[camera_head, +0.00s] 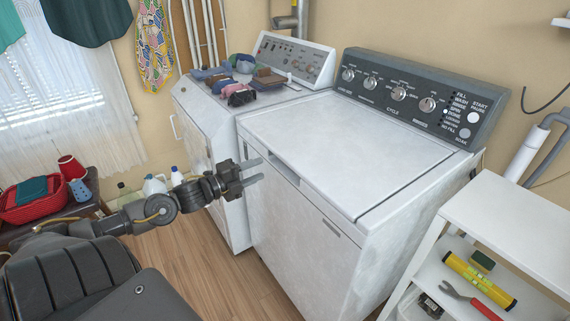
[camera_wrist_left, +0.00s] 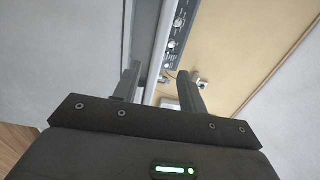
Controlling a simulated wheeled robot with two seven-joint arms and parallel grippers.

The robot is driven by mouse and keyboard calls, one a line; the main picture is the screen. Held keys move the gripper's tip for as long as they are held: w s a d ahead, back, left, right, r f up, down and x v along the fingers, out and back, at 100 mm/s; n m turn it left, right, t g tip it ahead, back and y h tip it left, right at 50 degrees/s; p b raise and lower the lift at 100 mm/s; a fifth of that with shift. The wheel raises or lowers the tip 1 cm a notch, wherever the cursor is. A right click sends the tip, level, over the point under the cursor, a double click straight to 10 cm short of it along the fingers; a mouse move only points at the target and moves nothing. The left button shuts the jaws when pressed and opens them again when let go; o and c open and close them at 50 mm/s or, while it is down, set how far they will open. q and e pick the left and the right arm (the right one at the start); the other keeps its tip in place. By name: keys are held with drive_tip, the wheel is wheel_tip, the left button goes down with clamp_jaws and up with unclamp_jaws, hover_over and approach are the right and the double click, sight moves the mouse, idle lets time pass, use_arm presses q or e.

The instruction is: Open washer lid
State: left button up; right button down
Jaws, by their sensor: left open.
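The white washer (camera_head: 300,243) stands in the middle of the head view, with a dark control panel with several knobs (camera_head: 405,98) along its back. Its lid (camera_head: 350,148) lies flat and closed on top. A dark recess (camera_head: 284,172) shows in the upper front edge near the left corner. My left gripper (camera_head: 256,172) is open and empty, its fingers pointing at the washer's front left edge near that recess. I cannot tell whether they touch it. In the left wrist view the two fingers (camera_wrist_left: 160,88) are spread apart with nothing between them. My right gripper is not in view.
A second white machine (camera_head: 205,130) stands left of the washer, with folded clothes (camera_head: 240,80) on top. A white shelf (camera_head: 520,222) with a yellow level and pliers stands at the right. A red basket (camera_head: 32,203) sits far left. Wooden floor (camera_head: 185,250) lies open in front.

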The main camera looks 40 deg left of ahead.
sight(282, 160)
use_arm(q)
drive_tip(key=x, duration=0.9)
drive_tip(key=shift+a+p, duration=0.1)
drive_tip(key=shift+p, duration=0.25)
drive_tip(key=shift+x, duration=0.9)
clamp_jaws()
